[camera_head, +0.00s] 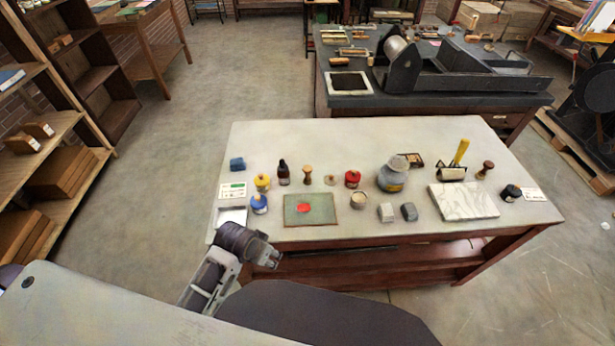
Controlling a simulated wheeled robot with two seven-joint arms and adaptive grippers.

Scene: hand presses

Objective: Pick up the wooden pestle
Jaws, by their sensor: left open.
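Two turned wooden pieces stand upright on the pale tabletop (330,136). One is a light brown, waisted piece (307,175) left of the middle, between a dark bottle and a small flat disc. The other is a darker, knobbed piece (485,170) at the right, behind the marbled slab. I cannot tell for sure which is the wooden pestle. My left gripper (272,258) is open and empty at the table's front left edge, nearer to me than both pieces and apart from them. My right gripper is out of view.
Between my left gripper and the light wooden piece lies a green plate (310,210) with a red patch. Yellow (262,183), blue (259,204) and red (352,179) jars, a dark bottle (284,173), a grey pot (391,177) and a marbled slab (463,201) stand around. The tabletop's back strip is clear.

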